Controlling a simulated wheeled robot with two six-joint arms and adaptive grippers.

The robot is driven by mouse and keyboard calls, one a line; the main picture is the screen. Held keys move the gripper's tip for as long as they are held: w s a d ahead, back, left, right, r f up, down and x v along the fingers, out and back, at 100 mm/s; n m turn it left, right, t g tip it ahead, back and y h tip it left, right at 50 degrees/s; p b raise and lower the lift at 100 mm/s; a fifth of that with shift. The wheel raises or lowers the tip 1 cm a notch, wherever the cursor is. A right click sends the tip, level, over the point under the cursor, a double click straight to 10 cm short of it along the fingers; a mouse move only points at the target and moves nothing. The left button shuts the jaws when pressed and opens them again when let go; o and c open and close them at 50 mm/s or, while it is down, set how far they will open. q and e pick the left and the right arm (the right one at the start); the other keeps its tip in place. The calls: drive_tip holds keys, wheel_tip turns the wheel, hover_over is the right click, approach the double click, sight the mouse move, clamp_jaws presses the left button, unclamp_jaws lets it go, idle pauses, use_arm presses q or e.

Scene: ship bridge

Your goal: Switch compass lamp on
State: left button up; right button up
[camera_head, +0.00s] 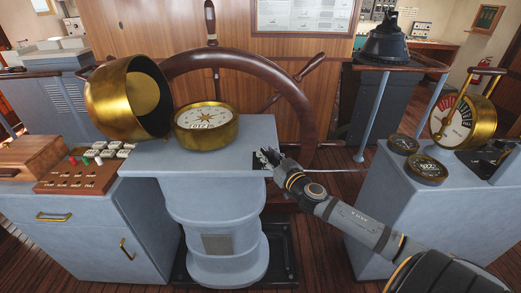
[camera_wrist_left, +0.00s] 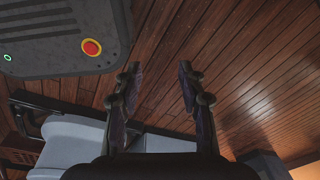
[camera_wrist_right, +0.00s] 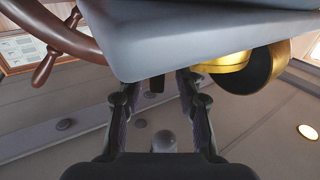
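The brass compass (camera_head: 207,124) with its white dial sits on top of the grey pedestal (camera_head: 180,158). Its round brass hood (camera_head: 110,95) is tipped open at the left. A small dark-and-white switch plate (camera_head: 259,161) lies at the right edge of the pedestal top, partly hidden by my right gripper (camera_head: 268,158). In the right wrist view, my right gripper (camera_wrist_right: 157,80) has its fingers apart at the pedestal edge, with a small dark piece (camera_wrist_right: 157,85) between the tips; contact cannot be told. My left gripper (camera_wrist_left: 160,70) is open and empty over the wooden floor.
A wooden steering wheel (camera_head: 295,92) stands close behind the pedestal. A button panel (camera_head: 80,177) sits on the left cabinet. A grey console (camera_head: 400,205) with gauges and a brass telegraph (camera_head: 455,119) stands at the right. Open floor lies between pedestal and console.

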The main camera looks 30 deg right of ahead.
sight(262, 148)
drive_tip(key=w+p, duration=0.2)
drive_tip(key=p, duration=0.1)
drive_tip(key=w+p, duration=0.1)
drive_tip(key=shift+w+d+r+p, duration=0.3)
drive_tip(key=shift+w+d+r, duration=0.05)
drive_tip(key=shift+w+r, duration=0.05)
drive_tip(key=shift+w+f, duration=0.15)
drive_tip(key=shift+w, duration=0.15)
drive_tip(key=shift+w+a+f+p, duration=0.2)
drive_tip(key=shift+f+p, duration=0.05)
drive_tip(key=shift+p, duration=0.05)
clamp_jaws()
